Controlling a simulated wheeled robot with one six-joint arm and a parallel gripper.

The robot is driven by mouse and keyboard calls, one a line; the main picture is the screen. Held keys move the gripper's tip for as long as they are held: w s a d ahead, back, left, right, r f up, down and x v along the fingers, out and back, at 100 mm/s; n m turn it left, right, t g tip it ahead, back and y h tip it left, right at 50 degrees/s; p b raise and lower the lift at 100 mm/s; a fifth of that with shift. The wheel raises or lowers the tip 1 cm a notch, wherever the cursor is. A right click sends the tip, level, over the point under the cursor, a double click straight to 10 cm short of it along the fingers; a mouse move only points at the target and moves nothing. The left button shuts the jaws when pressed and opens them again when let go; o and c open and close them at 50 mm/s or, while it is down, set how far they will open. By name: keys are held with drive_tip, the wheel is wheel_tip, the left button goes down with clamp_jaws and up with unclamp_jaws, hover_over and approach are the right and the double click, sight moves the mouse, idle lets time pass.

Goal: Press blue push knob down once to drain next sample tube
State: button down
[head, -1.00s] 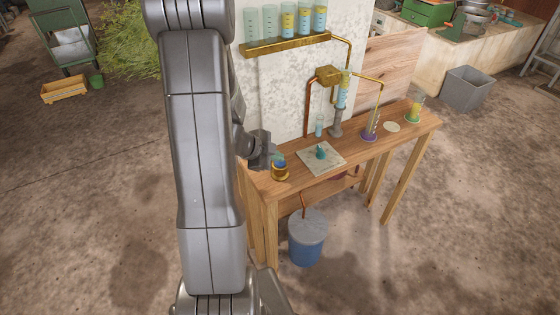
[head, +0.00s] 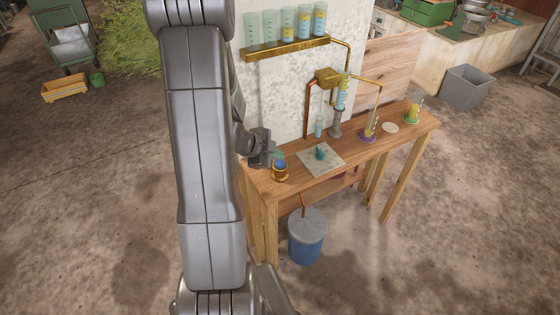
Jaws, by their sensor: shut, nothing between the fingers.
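The blue push knob (head: 280,163) sits in a round brass base (head: 280,174) at the near left end of the wooden bench. My gripper (head: 277,154) is shut and empty, its fingertips just above and behind the knob. I cannot tell whether they touch it. Several sample tubes (head: 287,24) stand on a brass shelf (head: 285,48) on the wall. The two left ones look empty; those to the right hold yellow and blue layers. A glass column (head: 341,92) with layered liquid stands on a grey stand. A purple-based cylinder (head: 369,128) stands to its right, with some yellowish liquid.
A pale tile (head: 321,158) with a teal knob (head: 320,152) lies right of the brass base. A small blue tube (head: 319,127) stands behind it. A green-based cylinder (head: 413,111) is at the far right end. A lidded blue bucket (head: 307,240) stands below. My arm hides the left middle.

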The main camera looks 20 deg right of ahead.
sight(277, 164)
wheel_tip(277, 164, up, 5)
drive_tip(key=p, duration=0.5)
drive_tip(key=shift+r+p, duration=0.15)
drive_tip(key=shift+p, duration=0.25)
drive_tip(key=shift+f, duration=0.25)
drive_tip(key=f+b, duration=0.1)
drive_tip(key=b, duration=0.1)
drive_tip(key=shift+f+b, duration=0.35)
drive_tip(key=shift+b, duration=0.95)
drive_tip(key=shift+b, duration=0.4)
wheel_tip(277, 164, up, 6)
drive_tip(key=p, duration=0.7)
drive_tip(key=shift+f, duration=0.15)
